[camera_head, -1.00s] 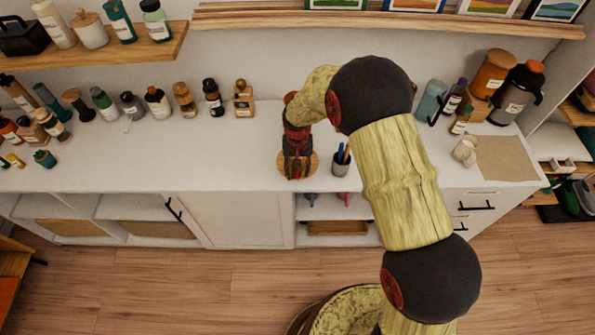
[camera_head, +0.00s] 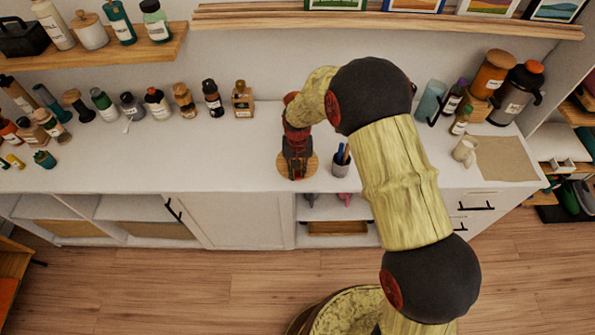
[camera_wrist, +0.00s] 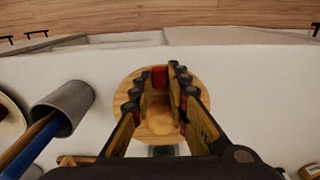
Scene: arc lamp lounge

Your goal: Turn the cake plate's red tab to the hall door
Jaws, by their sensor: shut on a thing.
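The cake plate is a round wooden disc (camera_head: 312,164) on the white counter near its front edge. In the wrist view the plate (camera_wrist: 146,132) lies beneath my gripper. Its red tab (camera_wrist: 159,77) shows between the fingertips, at the plate's edge on the side of the counter's front and the floor. My gripper (camera_wrist: 163,80) is shut on the red tab. In the head view my gripper (camera_head: 297,170) points down over the plate and hides much of it and the tab. I cannot make out the hall door in either view.
A grey cup with pens (camera_head: 341,168) stands close right of the plate; it also shows in the wrist view (camera_wrist: 67,105). Several bottles (camera_head: 157,103) line the counter's back left. A cream mug (camera_head: 464,150) stands farther right. The counter left of the plate is clear.

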